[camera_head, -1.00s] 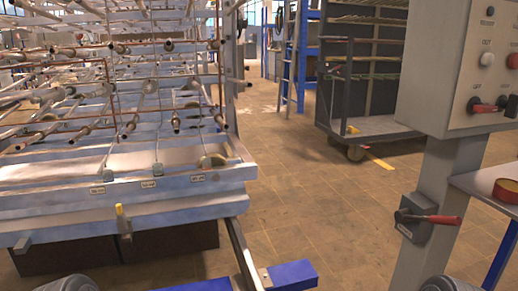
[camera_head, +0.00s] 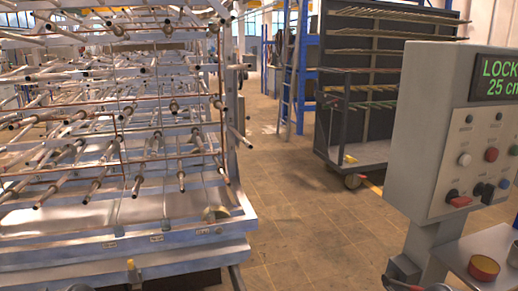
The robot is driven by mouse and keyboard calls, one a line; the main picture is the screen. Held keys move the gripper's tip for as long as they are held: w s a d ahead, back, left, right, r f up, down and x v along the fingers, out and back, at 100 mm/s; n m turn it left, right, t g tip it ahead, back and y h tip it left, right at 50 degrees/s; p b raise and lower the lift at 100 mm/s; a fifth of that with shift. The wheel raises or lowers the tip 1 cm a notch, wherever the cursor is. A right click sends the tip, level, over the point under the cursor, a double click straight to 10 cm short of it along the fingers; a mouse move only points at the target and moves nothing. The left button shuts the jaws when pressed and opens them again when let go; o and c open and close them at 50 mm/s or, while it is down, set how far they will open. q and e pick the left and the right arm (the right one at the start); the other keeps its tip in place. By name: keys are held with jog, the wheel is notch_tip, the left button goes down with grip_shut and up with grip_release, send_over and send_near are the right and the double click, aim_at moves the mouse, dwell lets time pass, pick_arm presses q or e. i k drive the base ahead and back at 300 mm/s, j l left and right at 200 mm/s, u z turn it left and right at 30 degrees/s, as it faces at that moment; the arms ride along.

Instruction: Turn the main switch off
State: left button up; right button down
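A grey control box (camera_head: 425,130) stands on a post at the right. Its sloped face carries a green-lit display (camera_head: 497,78) reading "LOCK…" and "25 c…", cut off by the picture edge. Below are a white button (camera_head: 464,159), a red button (camera_head: 491,154) and a red-handled rotary switch (camera_head: 459,201), with a dark knob (camera_head: 484,190) beside it. Lower on the post, a grey switch housing with a red lever (camera_head: 400,285) is partly cut off at the bottom edge. The frame does not show which is the main switch. Neither gripper is in view.
A large rack of metal rods and pipes (camera_head: 120,245) fills the left. A dark wheeled cart with shelves (camera_head: 350,150) stands behind the control box. A small shelf with a yellow-red round container (camera_head: 484,267) is at lower right. Tiled floor (camera_head: 290,225) lies open between.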

aim_at(452, 199)
jog(key=z, duration=1.3)
